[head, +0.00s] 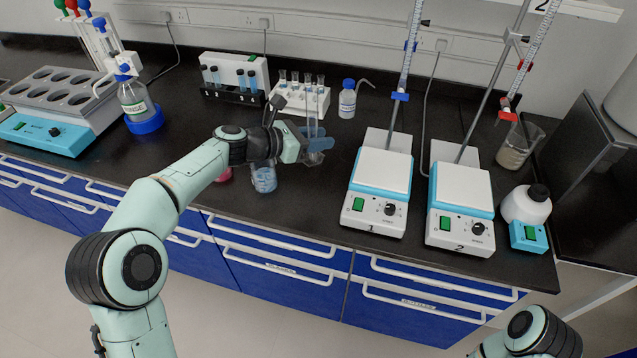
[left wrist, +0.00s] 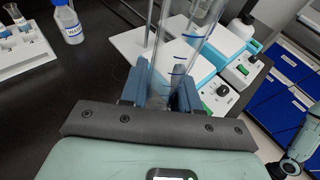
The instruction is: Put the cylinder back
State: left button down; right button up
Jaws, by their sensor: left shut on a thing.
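A clear glass cylinder (head: 312,122) with blue marks stands upright in the jaws of my left gripper (head: 317,143), left of stirrer plate 1. My left gripper is shut on it. In the left wrist view the cylinder (left wrist: 180,55) rises between the two blue fingers of my left gripper (left wrist: 162,92). Whether its base touches the counter cannot be told. My right gripper is out of view; only part of my right arm shows at the lower right.
Stirrer plates 1 (head: 382,172) and 2 (head: 464,190) stand to the right with burette stands. A beaker (head: 264,178) stands below my left gripper. A white tube rack (head: 312,103) and a wash bottle (head: 347,100) stand behind. A water bath (head: 60,100) is far left.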

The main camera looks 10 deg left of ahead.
aim_at(318, 158)
pick_arm(q)
notch_tip(318, 158, down, 6)
jog(key=shift+f+b, duration=0.15)
jog(key=shift+b, duration=0.6)
jog(key=shift+d+f+b, duration=0.1)
jog(key=shift+f+b, duration=0.7)
jog(key=shift+f, duration=2.45)
jog(key=shift+f, duration=0.1)
jog(key=c, duration=0.8)
grip_release()
jog(key=shift+f, duration=0.1)
jog(key=shift+r, duration=0.2)
jog(key=v, duration=1.2)
